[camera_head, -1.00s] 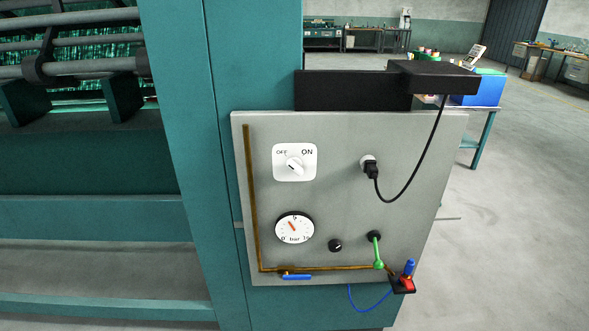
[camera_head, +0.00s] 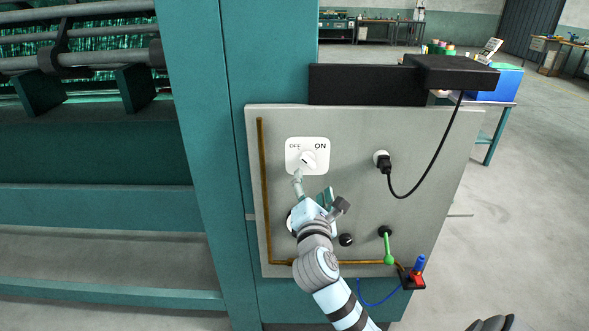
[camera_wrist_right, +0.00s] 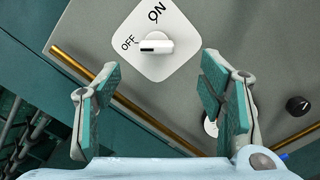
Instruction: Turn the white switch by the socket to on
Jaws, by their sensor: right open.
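The white switch (camera_head: 320,158) is a rounded plate with a knob on the grey panel, labelled OFF at left and ON at right. In the right wrist view the switch plate (camera_wrist_right: 178,62) is ahead, and its knob (camera_wrist_right: 155,43) has its marked end toward OFF. My right gripper (camera_head: 318,190) is open and empty just below the switch in the head view. In the wrist view its fingertips (camera_wrist_right: 160,75) are spread either side of the knob's line, apart from it. The socket (camera_head: 381,157) holds a black plug to the right.
The arm hides most of the pressure gauge (camera_head: 290,222). A brass pipe (camera_head: 264,190) runs down the panel's left side and along the bottom. A black knob (camera_head: 346,240) and a green lever (camera_head: 388,248) sit lower right. A black cable (camera_head: 437,155) hangs from the plug.

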